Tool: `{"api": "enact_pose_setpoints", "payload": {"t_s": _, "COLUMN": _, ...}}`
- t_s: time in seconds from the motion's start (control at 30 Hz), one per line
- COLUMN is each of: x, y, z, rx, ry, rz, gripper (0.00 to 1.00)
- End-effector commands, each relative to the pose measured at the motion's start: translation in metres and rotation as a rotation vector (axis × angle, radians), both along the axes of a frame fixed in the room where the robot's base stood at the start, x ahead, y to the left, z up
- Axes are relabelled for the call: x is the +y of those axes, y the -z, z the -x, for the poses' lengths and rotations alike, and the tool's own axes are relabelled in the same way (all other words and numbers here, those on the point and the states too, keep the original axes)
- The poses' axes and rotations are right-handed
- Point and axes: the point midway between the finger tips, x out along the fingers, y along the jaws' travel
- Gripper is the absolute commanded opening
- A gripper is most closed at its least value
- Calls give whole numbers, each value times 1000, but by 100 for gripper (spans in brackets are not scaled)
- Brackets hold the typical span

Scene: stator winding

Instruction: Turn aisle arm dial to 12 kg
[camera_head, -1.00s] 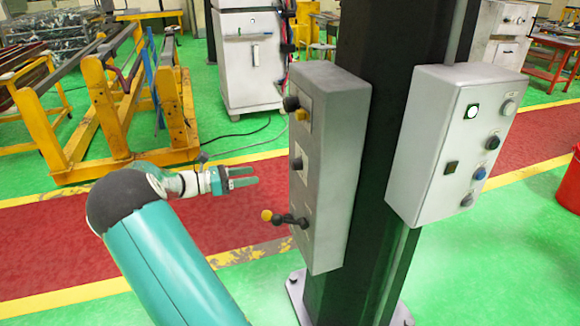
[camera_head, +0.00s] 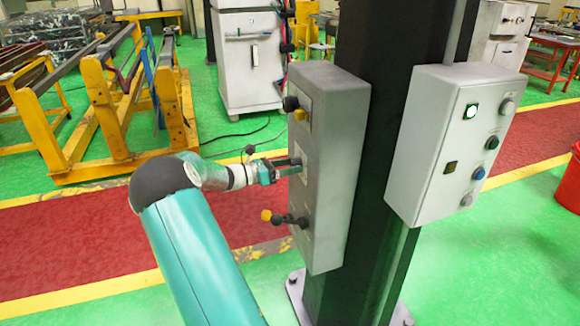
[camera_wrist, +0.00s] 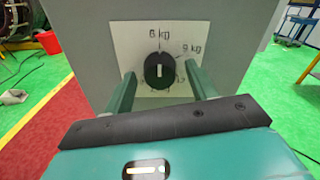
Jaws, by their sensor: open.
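The dial (camera_wrist: 160,71) is a round black knob with a white pointer mark, on a pale label plate (camera_wrist: 122,48) in the wrist view. The pointer mark stands upright, toward "6 kg" at the top. "9 kg" is at the upper right, and a partly hidden marking is at the lower right. My gripper (camera_wrist: 160,82) is open, with one finger on each side of the dial. I cannot tell whether the fingers touch it. In the head view my gripper (camera_head: 290,167) is at the middle of the left grey box (camera_head: 337,150), and its fingers cover the dial there.
A lever with a yellow knob (camera_head: 267,215) sticks out below my gripper. A black and yellow control (camera_head: 297,108) is above it. The box is on a dark column (camera_head: 385,110), with a second button box (camera_head: 435,150) at the right.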

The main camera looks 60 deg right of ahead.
Motion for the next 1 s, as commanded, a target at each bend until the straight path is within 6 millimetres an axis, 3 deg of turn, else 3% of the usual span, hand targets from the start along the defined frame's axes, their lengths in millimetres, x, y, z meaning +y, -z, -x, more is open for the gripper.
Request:
{"api": "enact_pose_setpoints", "payload": {"t_s": 0.33, "x": -4, "y": 0, "z": 4, "rx": -1, "ry": -1, "rz": -1, "gripper": 57}}
{"api": "enact_pose_setpoints", "payload": {"t_s": 0.57, "x": -4, "y": 0, "z": 4, "rx": -1, "ry": 0, "rz": -1, "gripper": 13}}
{"api": "enact_pose_setpoints", "payload": {"t_s": 1.0, "x": -3, "y": 1, "z": 3, "rx": -50, "ry": 0, "rz": 50, "gripper": 13}}
